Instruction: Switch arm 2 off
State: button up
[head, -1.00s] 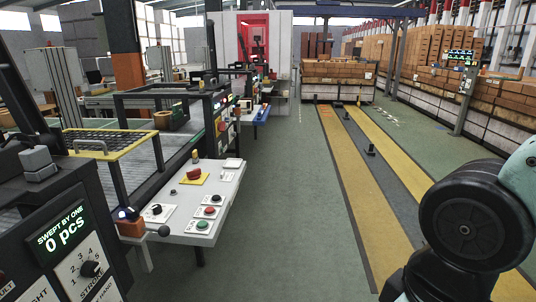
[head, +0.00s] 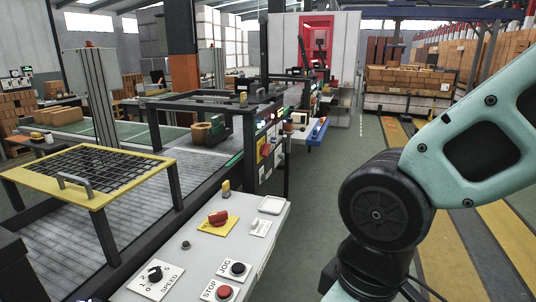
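No control that I can read as arm 2's switch shows in the head view. A sloped grey control desk (head: 262,226) stands at the lower middle. It carries a red knob (head: 218,217) on a yellow plate, a black SPEED knob (head: 155,273), a black JOG button (head: 238,268) and a red STOP button (head: 225,292). Behind it, a dark upright panel (head: 252,165) has a small red control (head: 265,150) and several lights; its labels are too small to read. My gripper is out of view; only my arm's links show at the right.
A yellow-framed mesh guard (head: 95,170) with a handle sits over the conveyor (head: 150,215) at the left. More consoles (head: 300,120) line the machine farther back. Green floor (head: 340,150) runs clear to the right of the desk, towards brick stacks (head: 410,80).

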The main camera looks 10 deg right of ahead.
aim_at(266, 149)
jog(key=i+l, duration=0.4)
jog(key=i, duration=0.2)
jog(key=i+l, duration=0.4)
jog(key=i, duration=0.15)
jog(key=i+l, duration=0.4)
jog(key=i, duration=0.2)
jog(key=i+l, duration=0.45)
jog(key=i+j+u, duration=0.05)
jog(key=i, duration=0.05)
